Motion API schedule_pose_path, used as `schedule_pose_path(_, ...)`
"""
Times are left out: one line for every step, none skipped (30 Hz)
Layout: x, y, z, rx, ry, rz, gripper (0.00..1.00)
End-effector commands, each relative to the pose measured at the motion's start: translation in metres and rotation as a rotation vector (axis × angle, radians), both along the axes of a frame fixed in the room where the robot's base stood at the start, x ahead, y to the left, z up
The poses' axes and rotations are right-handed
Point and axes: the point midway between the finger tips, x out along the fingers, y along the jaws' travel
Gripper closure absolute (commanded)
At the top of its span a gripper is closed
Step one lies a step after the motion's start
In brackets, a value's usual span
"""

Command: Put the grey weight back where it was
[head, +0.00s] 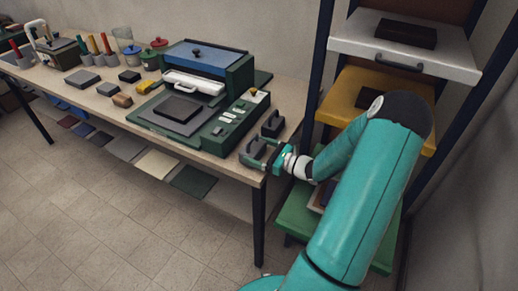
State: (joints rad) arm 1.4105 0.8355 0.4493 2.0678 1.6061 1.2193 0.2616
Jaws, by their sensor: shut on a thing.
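My gripper (260,154) reaches in from the right at the front right corner of the table (225,163). It is shut on a small dark grey piece that looks like the grey weight (258,147). The fingers hide much of the piece, and I cannot tell whether it touches the tabletop. A second dark block (272,124) stands just behind it at the table's right end. Another dark flat block (177,108) lies on the bed of the green press (215,128), left of my gripper.
A rack at the right has a white shelf (455,66) and a yellow shelf (345,103), each with a dark block, and a green shelf (297,217). My arm passes close in front of it. Pots, tools and grey slabs (83,77) fill the table's left.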

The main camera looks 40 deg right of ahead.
Motion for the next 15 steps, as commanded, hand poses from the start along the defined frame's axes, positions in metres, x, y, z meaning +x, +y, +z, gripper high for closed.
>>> schedule_pose_path(0.0009, 0.0000, 0.0022, 0.000, -0.005, 0.001, 0.80)
schedule_pose_path(0.0009, 0.0000, 0.0020, 0.000, -0.005, 0.001, 0.80)
schedule_pose_path(0.0008, 0.0001, 0.0013, 0.000, -0.005, 0.001, 0.80)
schedule_pose_path(0.0009, 0.0001, 0.0005, 0.000, -0.006, 0.001, 0.80)
schedule_pose_path(0.0009, 0.0002, -0.0002, 0.001, -0.006, 0.001, 0.80)
schedule_pose_path(0.0010, 0.0002, -0.0011, 0.001, -0.006, 0.001, 0.80)
schedule_pose_path(0.0002, 0.0002, -0.0029, 0.001, -0.001, 0.000, 0.03)
schedule_pose_path(0.0001, 0.0001, -0.0027, 0.001, -0.001, 0.000, 0.00)
schedule_pose_path(0.0001, 0.0001, -0.0027, 0.001, 0.000, 0.000, 0.00)
schedule_pose_path(0.0001, 0.0001, -0.0027, 0.001, 0.000, 0.000, 0.00)
schedule_pose_path(0.0001, 0.0001, -0.0027, 0.001, 0.000, 0.000, 0.00)
schedule_pose_path(0.0001, 0.0001, -0.0026, 0.001, 0.000, 0.000, 0.00)
schedule_pose_path(0.0000, 0.0001, -0.0026, 0.001, 0.000, 0.000, 0.00)
schedule_pose_path(0.0000, 0.0000, -0.0023, 0.000, 0.000, 0.000, 0.00)
schedule_pose_path(0.0000, 0.0000, -0.0013, 0.000, 0.000, 0.000, 0.00)
